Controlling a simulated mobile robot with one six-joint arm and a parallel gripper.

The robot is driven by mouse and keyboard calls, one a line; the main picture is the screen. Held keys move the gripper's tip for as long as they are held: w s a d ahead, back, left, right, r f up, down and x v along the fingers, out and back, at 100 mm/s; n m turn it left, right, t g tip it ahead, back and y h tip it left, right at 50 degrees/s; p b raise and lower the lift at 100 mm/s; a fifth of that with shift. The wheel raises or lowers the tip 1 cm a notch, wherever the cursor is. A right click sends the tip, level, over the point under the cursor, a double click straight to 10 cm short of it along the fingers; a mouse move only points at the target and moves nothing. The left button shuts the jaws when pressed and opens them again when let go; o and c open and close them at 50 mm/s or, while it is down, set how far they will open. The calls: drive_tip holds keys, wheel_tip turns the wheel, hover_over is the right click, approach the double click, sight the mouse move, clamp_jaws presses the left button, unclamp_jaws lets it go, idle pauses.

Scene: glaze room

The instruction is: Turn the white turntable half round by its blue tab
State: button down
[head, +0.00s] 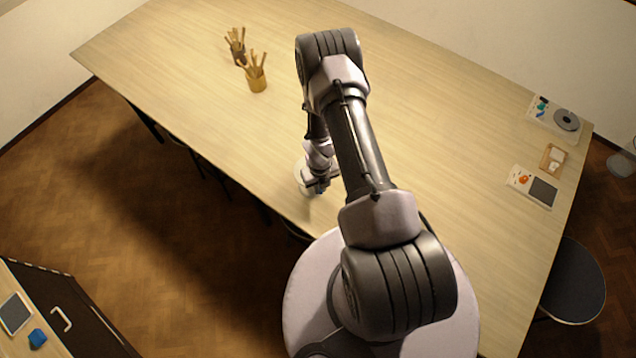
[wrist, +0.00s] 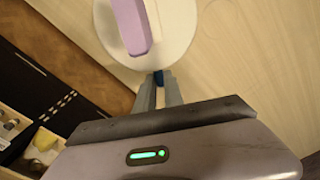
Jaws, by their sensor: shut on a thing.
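The white turntable (wrist: 178,48) is a round disc at the top of the wrist view, with a purple block (wrist: 131,22) on it. Its blue tab (wrist: 158,78) sticks out at the near rim, between my fingertips. My gripper (wrist: 159,84) is shut on the blue tab. In the head view the turntable (head: 301,178) is mostly hidden behind my gripper (head: 316,192), near the table's left edge. The purple block is not visible there.
The wooden table (head: 440,150) is largely clear around the turntable. Two holders with sticks, one yellow (head: 257,82) and one darker (head: 237,52), stand farther back. Trays and small items, including an orange-marked panel (head: 532,187), lie at the right end. Stools stand beyond.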

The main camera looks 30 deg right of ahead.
drive_tip(key=shift+d+n+p, duration=0.2)
drive_tip(key=shift+n+p, duration=0.1)
drive_tip(key=shift+p, duration=0.05)
idle(0.4)
drive_tip(key=c, duration=1.4)
unclamp_jaws()
drive_tip(key=shift+c, duration=0.2)
